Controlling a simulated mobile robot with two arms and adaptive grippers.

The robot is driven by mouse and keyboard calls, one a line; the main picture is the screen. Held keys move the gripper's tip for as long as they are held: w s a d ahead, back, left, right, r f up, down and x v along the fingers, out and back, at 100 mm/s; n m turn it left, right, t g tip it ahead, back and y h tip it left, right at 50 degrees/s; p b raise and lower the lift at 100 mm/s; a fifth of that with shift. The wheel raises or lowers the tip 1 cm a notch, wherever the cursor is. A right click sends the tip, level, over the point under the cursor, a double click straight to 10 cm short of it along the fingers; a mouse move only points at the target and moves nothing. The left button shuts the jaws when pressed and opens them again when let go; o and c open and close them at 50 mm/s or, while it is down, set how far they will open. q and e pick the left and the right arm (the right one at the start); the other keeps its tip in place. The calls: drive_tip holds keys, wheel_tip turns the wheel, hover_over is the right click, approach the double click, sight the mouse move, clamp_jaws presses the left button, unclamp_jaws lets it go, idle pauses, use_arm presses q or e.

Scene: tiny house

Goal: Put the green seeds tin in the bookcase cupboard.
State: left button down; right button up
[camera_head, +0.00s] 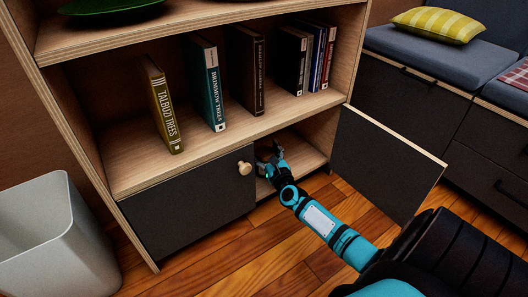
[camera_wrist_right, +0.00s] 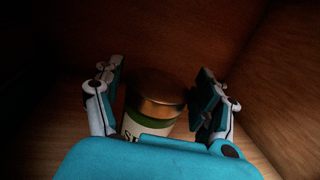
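The green seeds tin (camera_wrist_right: 152,112) has a copper-coloured lid, a green band and a pale label. In the right wrist view it stands on the cupboard floor, inside the bookcase cupboard (camera_head: 306,158). My right gripper (camera_wrist_right: 158,92) has its fingers spread on either side of the tin, with narrow gaps visible. In the head view my right gripper (camera_head: 268,151) reaches in through the open right half of the cupboard, and the tin is hard to make out. The right cupboard door (camera_head: 385,162) stands open. My left gripper is not in view.
The left cupboard door (camera_head: 190,207) is shut and has a round wooden knob (camera_head: 244,168). Several books stand on the shelf above. A grey bin (camera_head: 55,240) stands at the left. A cushioned bench (camera_head: 440,58) is at the right. Wooden floor lies in front.

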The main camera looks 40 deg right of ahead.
drive_tip(key=shift+o, duration=0.2)
drive_tip(key=shift+r, duration=0.15)
drive_tip(key=shift+s+a+p, duration=0.1)
drive_tip(key=shift+s+p, duration=0.1)
drive_tip(key=shift+p, duration=0.15)
drive_tip(key=p+v, duration=0.3)
drive_tip(key=v, duration=0.8)
drive_tip(key=shift+s+p, duration=0.3)
drive_tip(key=shift+p, duration=0.05)
